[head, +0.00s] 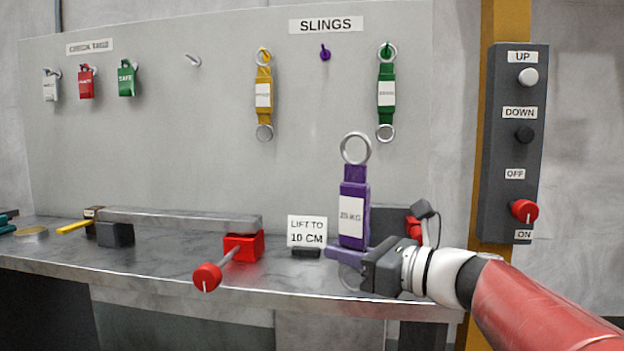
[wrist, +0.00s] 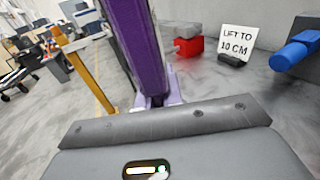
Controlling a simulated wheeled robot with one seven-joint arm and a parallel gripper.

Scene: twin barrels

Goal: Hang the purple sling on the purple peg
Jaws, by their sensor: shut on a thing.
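The purple sling (head: 354,205) stands upright in my gripper (head: 350,257), with a white label on its body and a metal ring at its top. My gripper is shut on its lower end, above the bench. The sling's lower ring shows partly behind the gripper. In the wrist view the purple sling (wrist: 134,40) rises from between the fingers (wrist: 158,100). The purple peg (head: 325,53) is on the grey board under the SLINGS sign, bare. It is above and slightly left of the sling's top ring.
A yellow sling (head: 264,95) and a green sling (head: 386,95) hang either side of the purple peg. A "LIFT TO 10 CM" sign (head: 307,231) and a red block (head: 244,246) with a red knob stand on the bench. A switch panel (head: 514,145) is at right.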

